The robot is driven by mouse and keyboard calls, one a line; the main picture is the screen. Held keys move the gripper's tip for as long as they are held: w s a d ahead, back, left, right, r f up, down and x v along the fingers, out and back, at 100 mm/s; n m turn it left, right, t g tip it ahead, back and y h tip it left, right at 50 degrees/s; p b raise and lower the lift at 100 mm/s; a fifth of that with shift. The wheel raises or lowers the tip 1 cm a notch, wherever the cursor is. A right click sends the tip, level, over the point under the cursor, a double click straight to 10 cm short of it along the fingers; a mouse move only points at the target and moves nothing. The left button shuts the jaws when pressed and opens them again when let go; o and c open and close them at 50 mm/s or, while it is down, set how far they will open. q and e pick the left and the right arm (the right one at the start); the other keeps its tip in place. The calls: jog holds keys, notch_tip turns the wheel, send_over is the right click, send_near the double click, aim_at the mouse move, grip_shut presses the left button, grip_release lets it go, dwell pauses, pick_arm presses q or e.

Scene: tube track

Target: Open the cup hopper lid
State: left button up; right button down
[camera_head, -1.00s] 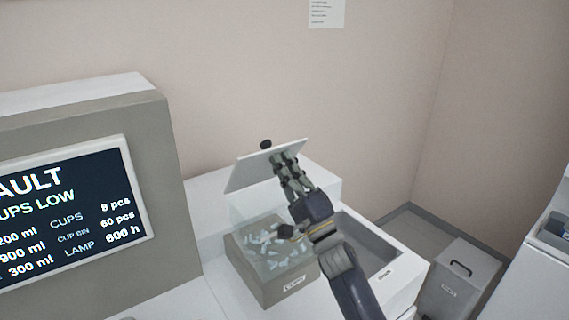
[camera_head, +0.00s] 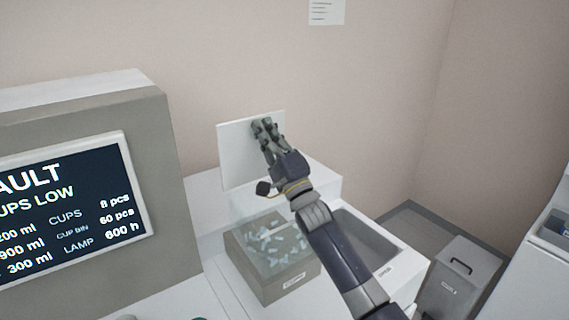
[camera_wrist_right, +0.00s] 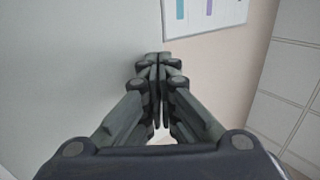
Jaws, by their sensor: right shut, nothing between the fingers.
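The cup hopper lid (camera_head: 236,150) is a white flat panel, standing nearly upright at the back of the hopper in the head view. The hopper (camera_head: 290,282) is a box with a beige front and clear upper walls, with small pale cups inside. My right gripper (camera_head: 263,124) is shut and empty, with its fingers in front of the lid's face, overlapping its upper right part. In the right wrist view the shut fingertips (camera_wrist_right: 158,60) meet beside a pale surface at the left; I cannot tell whether they touch it. My left gripper is not in view.
A machine with a dark screen (camera_head: 75,205) stands at the left. An open grey basin (camera_head: 365,242) lies right of the hopper, under my right arm. A grey bin (camera_head: 461,272) stands at the lower right. The wall (camera_head: 370,90) is close behind.

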jog(key=shift+w+a+r+g+h+p, duration=0.15)
jog(key=shift+w+a+r+g+p, duration=0.1)
jog(key=shift+w+a+p, duration=0.15)
jog(key=shift+w+a+r+g+h+p, duration=0.1)
jog(key=shift+w+a+g+h+p, duration=0.15)
jog(key=shift+w, duration=0.2)
jog(key=shift+w+f, duration=0.1)
